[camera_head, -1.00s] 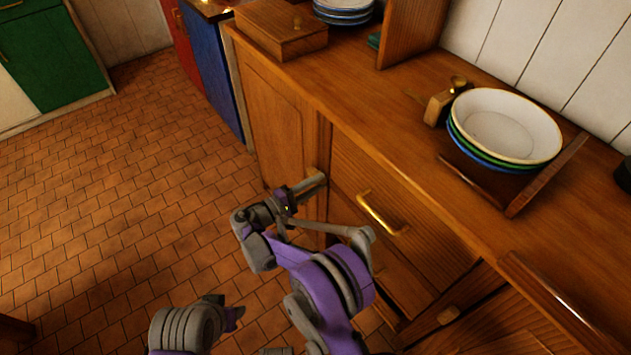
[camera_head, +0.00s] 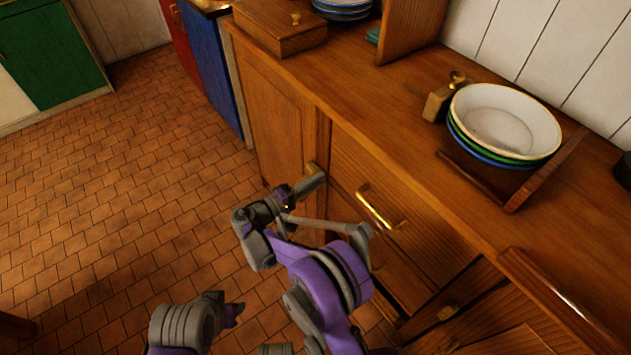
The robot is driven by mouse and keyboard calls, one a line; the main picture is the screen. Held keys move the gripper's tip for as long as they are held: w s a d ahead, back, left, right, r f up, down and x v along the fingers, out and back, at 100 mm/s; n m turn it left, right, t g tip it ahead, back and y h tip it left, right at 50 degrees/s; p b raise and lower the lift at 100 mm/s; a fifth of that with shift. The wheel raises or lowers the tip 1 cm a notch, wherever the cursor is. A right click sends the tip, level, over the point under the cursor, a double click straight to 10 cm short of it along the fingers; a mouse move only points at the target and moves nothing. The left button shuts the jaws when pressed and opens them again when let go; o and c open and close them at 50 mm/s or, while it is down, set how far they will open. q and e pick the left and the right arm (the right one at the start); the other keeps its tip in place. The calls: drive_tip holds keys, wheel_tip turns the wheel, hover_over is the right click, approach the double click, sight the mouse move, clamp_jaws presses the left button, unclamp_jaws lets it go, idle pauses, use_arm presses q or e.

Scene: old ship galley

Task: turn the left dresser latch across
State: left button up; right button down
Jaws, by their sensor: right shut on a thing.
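The left dresser latch (camera_head: 311,168) is a small pale wooden piece on the dresser front, beside the left cupboard door (camera_head: 268,115). My right gripper (camera_head: 312,183) is at this latch, with its jaws shut on it. The jaws hide most of the latch, so I cannot tell exactly how it is turned. Part of my left arm shows at the bottom left, but I see no left gripper.
A drawer with a brass handle (camera_head: 380,208) is right of the right gripper, close to my arm. On the dresser top stand stacked bowls (camera_head: 500,122), a brass-and-wood item (camera_head: 440,100) and a wooden box (camera_head: 280,30). The tiled floor (camera_head: 120,200) at left is clear.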

drive_tip(key=c, duration=0.6)
unclamp_jaws()
drive_tip(key=shift+c, duration=0.2)
drive_tip(key=shift+a, duration=0.1)
drive_tip(key=p+v, duration=0.1)
drive_tip(key=v, duration=0.9)
drive_tip(key=shift+s+a, duration=0.25)
drive_tip(key=shift+s, duration=0.05)
